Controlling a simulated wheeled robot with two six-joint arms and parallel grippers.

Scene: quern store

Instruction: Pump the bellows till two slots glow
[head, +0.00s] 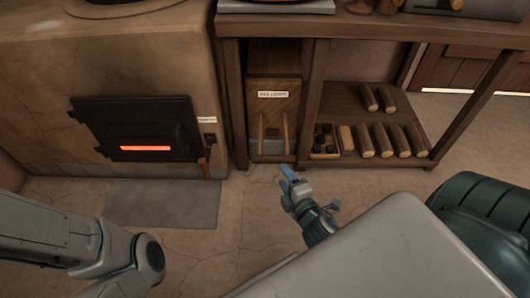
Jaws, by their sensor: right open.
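The bellows (273,92), a wooden box with a small white label, stands under the bench beside the stove. Two light wooden bars stand at its lower front, around a grey part. The black stove door (137,129) is shut, and one slot (145,148) in it glows orange-red. I can make out no other glowing slot. My right gripper (288,173), with blue fingers, is open and empty. It shows just below the foot of the bellows, apart from its bars. My left arm shows at the lower left, but its gripper is out of view.
The wooden bench (360,27) has legs on both sides of the bellows. Its low shelf (345,108) holds several logs and a small box (324,146) of dark lumps. A grey slab (165,204) lies before the stove. The floor between is clear.

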